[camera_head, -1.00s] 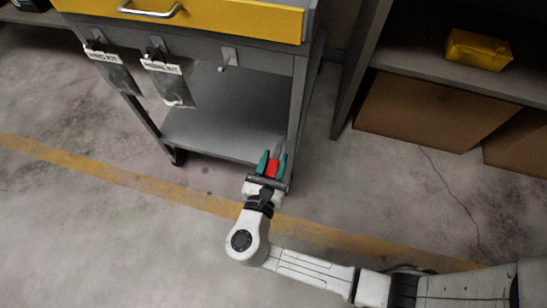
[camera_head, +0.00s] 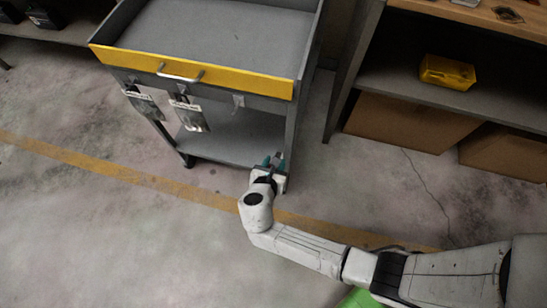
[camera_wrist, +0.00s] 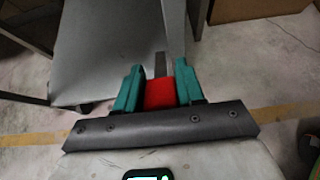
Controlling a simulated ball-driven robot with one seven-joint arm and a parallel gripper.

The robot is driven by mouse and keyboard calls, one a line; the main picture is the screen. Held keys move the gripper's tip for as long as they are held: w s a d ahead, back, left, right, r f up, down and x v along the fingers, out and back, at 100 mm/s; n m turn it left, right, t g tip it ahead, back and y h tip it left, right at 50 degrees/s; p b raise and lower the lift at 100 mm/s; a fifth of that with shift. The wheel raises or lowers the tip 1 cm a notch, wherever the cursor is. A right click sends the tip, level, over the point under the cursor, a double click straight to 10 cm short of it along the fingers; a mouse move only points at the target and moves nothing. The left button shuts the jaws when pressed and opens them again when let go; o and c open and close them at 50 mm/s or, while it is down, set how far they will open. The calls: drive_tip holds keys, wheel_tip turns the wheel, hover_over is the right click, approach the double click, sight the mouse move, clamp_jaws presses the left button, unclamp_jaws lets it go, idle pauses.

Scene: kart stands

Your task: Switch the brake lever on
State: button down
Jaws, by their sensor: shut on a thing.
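The brake lever is a grey bar with a red grip (camera_wrist: 159,94), low at the cart's near right corner. My gripper (camera_wrist: 158,85) has its two teal fingers on either side of the red grip, shut on it in the wrist view. The grey bar runs on from the red part towards the cart. In the head view my gripper (camera_head: 271,161) is by the foot of the cart's right leg. There the red grip is mostly hidden by my wrist.
The grey cart has a yellow drawer front (camera_head: 190,73) and a lower shelf (camera_head: 230,140). Bags (camera_head: 190,115) hang from its front. A shelf unit at right holds a yellow case (camera_head: 447,72), with cardboard boxes (camera_head: 412,123) below. The floor (camera_head: 130,235) in front is clear.

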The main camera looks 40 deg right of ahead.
drive_tip(key=shift+w+d+r+g+y+p, duration=0.15)
drive_tip(key=shift+d+r+g+y+p, duration=0.2)
drive_tip(key=shift+p, duration=0.6)
drive_tip(key=shift+w+d+r+g+y+p, duration=0.2)
drive_tip(key=shift+r+y+p, duration=0.25)
drive_tip(key=shift+p, duration=0.45)
drive_tip(key=shift+w+d+r+p, duration=0.15)
drive_tip(key=shift+w+p, duration=0.05)
drive_tip(key=shift+p, duration=0.5)
drive_tip(key=shift+w+d, duration=0.1)
drive_tip(key=shift+d, duration=0.05)
drive_tip(key=c, duration=0.8)
unclamp_jaws()
drive_tip(key=shift+o, duration=0.2)
drive_tip(key=p+v, duration=0.2)
drive_tip(key=v, duration=0.8)
drive_tip(key=shift+s+a+r, duration=0.2)
drive_tip(key=shift+a, duration=0.1)
